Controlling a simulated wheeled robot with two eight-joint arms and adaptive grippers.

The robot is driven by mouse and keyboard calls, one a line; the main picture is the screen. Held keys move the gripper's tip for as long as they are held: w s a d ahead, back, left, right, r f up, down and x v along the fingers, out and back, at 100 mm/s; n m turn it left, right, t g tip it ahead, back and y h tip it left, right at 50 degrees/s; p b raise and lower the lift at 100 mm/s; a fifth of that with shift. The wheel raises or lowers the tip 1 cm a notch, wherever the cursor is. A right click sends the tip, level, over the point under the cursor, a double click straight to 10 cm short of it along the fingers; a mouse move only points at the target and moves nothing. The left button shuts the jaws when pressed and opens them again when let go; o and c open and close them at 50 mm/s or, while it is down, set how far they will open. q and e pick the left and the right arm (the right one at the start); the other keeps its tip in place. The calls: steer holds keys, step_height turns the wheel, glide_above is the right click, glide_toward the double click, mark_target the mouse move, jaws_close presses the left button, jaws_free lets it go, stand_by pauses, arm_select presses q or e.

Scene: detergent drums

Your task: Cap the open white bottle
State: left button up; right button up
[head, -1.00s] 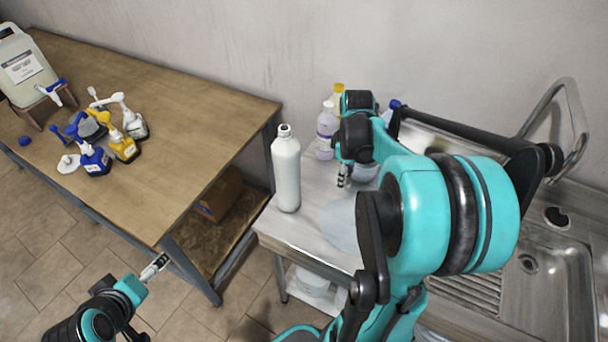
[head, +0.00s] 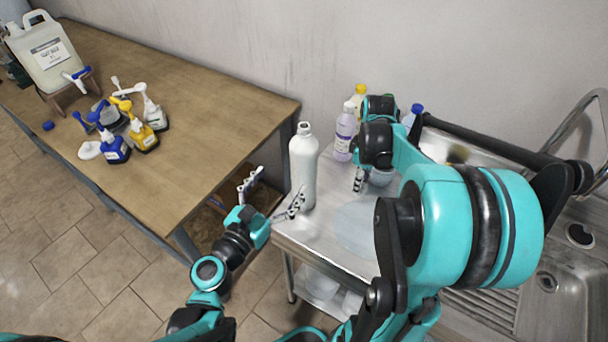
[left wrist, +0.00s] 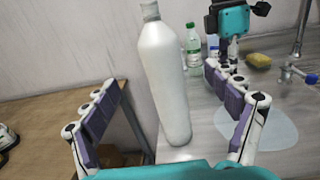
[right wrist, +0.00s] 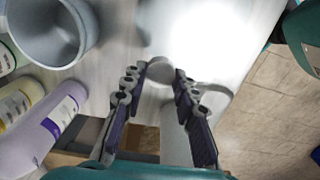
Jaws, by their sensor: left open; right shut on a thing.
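The open white bottle (head: 304,165) stands upright near the counter's left edge, its neck bare; it also shows in the left wrist view (left wrist: 165,85). My left gripper (head: 272,192) is open, low beside the bottle, with its fingers spread. In the left wrist view the bottle stands between and beyond these fingers (left wrist: 165,88). My right gripper (head: 358,180) is to the right of the bottle, pointing down and apart from it. It is shut on a small pale round thing, seemingly the cap (right wrist: 158,71), partly hidden by the fingertips.
A purple-labelled bottle (head: 345,132), a yellow-capped bottle and a grey cup (right wrist: 52,28) stand behind my right gripper. A sponge (left wrist: 258,61) and the sink are to the right. The wooden table (head: 200,130) at left holds pump bottles and a jerrycan (head: 42,55).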

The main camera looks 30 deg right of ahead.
mark_target(297, 160)
stand_by(0.3)
arm_select(q)
steer(key=b+x, duration=0.1)
steer(key=x, duration=0.5)
steer(key=shift+d, duration=0.1)
arm_select(e)
steer(key=shift+f, duration=0.5)
arm_select(q)
steer(key=shift+w+d, duration=0.15)
steer(key=shift+d, duration=0.1)
steer(key=b+x, duration=0.1)
steer(key=x, duration=0.4)
steer(key=shift+w+d+r, duration=0.1)
arm_select(e)
steer(key=shift+f, duration=0.65)
